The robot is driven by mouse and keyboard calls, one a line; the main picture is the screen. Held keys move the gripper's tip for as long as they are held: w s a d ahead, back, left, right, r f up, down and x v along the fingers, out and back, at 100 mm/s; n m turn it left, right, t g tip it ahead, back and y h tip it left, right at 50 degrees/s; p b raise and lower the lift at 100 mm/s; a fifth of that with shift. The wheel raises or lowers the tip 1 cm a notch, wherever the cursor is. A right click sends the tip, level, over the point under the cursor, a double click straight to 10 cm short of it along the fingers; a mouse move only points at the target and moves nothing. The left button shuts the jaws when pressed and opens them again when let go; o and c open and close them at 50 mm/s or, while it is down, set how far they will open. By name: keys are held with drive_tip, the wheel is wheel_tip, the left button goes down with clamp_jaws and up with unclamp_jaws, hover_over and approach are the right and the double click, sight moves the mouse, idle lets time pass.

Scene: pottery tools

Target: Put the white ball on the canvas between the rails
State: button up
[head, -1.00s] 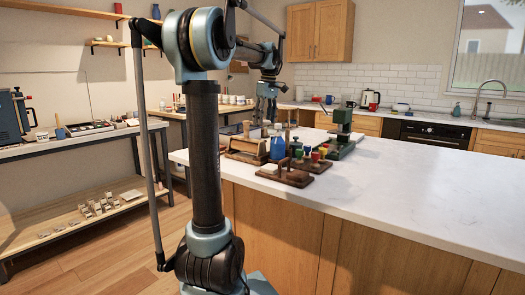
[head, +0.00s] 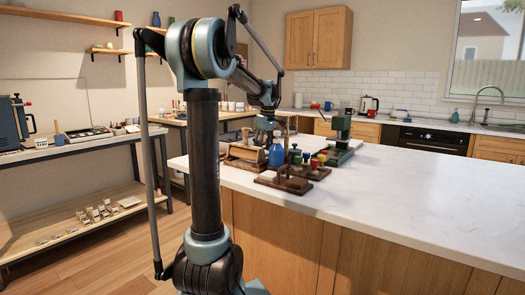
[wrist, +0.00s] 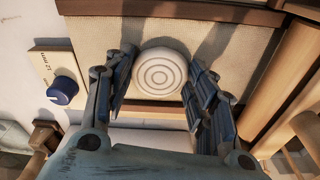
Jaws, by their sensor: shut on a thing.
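The white ball (wrist: 160,72) shows in the wrist view as a pale round thing with concentric rings, between the two fingers of my gripper (wrist: 159,78). My gripper is shut on it. The beige canvas (wrist: 90,45) lies under it, with a dark brown rail (wrist: 170,7) along the top and a lighter wooden strip (wrist: 150,108) below. The ball appears over the canvas between them; I cannot tell whether it touches. In the head view my gripper (head: 265,130) hangs low over the wooden canvas frame (head: 240,152), and the ball is not distinguishable.
A panel with a blue knob (wrist: 62,90) lies left of the canvas, wooden rollers (wrist: 285,85) right. The counter (head: 420,190) is clear to the right.

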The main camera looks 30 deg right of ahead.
sight(266, 152)
drive_tip(key=o, duration=1.2)
drive_tip(key=r, duration=0.4)
drive_tip(key=s+r, duration=0.1)
drive_tip(key=r, duration=0.7)
drive_tip(key=shift+s+d, duration=0.15)
drive_tip(key=shift+s, duration=0.05)
